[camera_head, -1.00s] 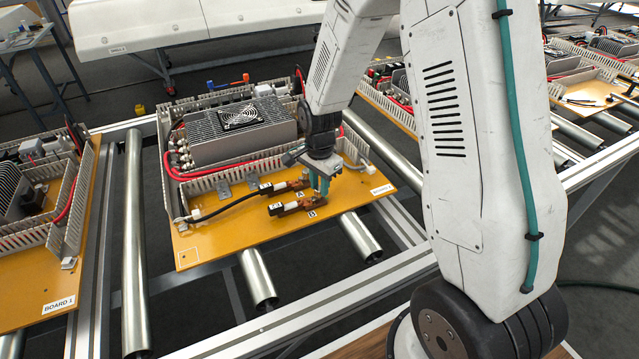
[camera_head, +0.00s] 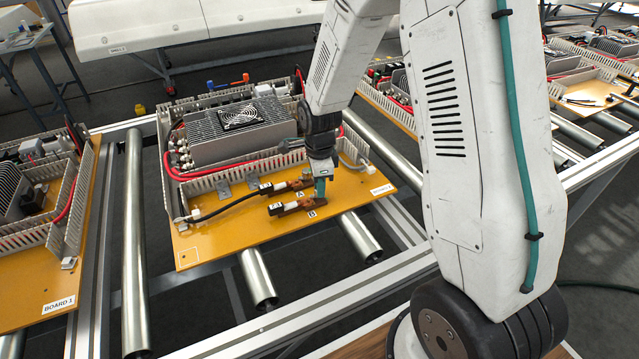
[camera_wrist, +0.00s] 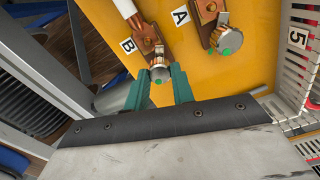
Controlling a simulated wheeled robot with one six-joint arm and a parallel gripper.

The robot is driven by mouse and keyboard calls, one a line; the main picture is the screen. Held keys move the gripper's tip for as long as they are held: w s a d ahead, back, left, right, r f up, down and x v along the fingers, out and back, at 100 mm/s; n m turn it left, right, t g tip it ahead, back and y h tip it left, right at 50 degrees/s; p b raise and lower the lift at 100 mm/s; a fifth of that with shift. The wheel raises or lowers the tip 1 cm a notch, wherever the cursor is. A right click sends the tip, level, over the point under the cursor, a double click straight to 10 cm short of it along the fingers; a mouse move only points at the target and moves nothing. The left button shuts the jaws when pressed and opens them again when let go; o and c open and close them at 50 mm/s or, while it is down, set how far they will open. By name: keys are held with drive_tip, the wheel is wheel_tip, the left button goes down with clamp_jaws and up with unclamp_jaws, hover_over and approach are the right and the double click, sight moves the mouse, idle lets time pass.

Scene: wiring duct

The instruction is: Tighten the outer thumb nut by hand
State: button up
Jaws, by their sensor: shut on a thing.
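In the wrist view, the thumb nut at post B (camera_wrist: 159,73) is a small knurled metal nut with a green dot on its end. My gripper (camera_wrist: 160,84) is shut on it, with one teal finger on each side. In the head view, my gripper (camera_head: 319,190) reaches down onto the copper terminal B (camera_head: 293,208), nearer the board's front edge; the fingers hide the nut there. The second thumb nut at A (camera_wrist: 221,20) stands apart from the fingers, also with a green dot beside it. How tight either nut is cannot be told.
The orange board (camera_head: 225,238) rests on metal rollers (camera_head: 258,278). Slotted duct walls (camera_head: 240,184) and a finned unit with a fan (camera_head: 200,135) stand behind the terminals. A black cable (camera_head: 228,203) runs to terminal A. The board's front strip is clear.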

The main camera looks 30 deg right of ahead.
drive_tip(key=shift+w+r, duration=0.15)
drive_tip(key=o, duration=1)
wheel_tip(320, 180, up, 8)
drive_tip(key=shift+f, duration=0.15)
